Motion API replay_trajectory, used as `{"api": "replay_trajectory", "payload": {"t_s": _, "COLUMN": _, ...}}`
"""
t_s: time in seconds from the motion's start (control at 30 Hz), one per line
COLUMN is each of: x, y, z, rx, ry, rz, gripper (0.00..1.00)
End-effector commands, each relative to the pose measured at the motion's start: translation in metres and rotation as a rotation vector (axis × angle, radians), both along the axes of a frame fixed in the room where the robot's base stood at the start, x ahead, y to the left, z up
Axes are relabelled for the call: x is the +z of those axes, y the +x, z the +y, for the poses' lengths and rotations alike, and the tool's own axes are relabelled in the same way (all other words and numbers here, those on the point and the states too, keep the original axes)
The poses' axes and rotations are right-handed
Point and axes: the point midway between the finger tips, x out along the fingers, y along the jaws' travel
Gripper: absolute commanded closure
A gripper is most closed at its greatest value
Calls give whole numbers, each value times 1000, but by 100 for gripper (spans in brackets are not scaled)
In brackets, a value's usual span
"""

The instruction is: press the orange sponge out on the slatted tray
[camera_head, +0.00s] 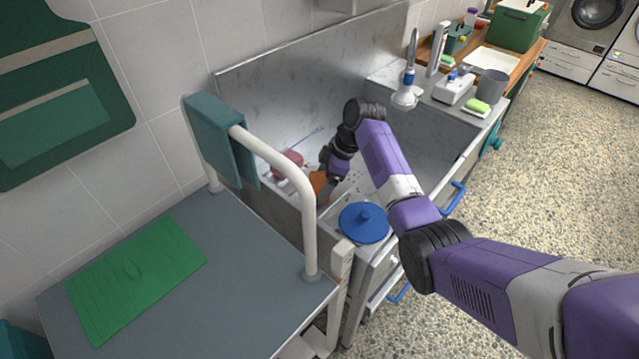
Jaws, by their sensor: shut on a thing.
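The orange sponge (318,184) is low in the left part of the large grey basin. My gripper (326,188) reaches down into the basin and is shut on the sponge, which shows at the left of the fingers. My arm comes in from the lower right and bends down over the basin. A pale surface (338,208) lies just below the gripper. I cannot tell whether it is the slatted tray or whether the sponge touches it, because slats are too small to make out.
A red-pink item (288,164) lies left of the sponge. A blue lid (364,224) is at the basin's near edge. A white rail (290,180) with a teal towel (215,135) stands left. A green mat (135,275) lies on the grey table. A faucet (408,80) is behind.

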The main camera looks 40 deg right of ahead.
Motion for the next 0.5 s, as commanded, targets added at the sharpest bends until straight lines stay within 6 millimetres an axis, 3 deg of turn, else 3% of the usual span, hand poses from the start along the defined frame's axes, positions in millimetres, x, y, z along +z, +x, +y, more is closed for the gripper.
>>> {"api": "replay_trajectory", "payload": {"t_s": 0.5, "x": 42, "y": 0, "z": 0, "rx": 0, "ry": 1, "rz": -1, "gripper": 58}}
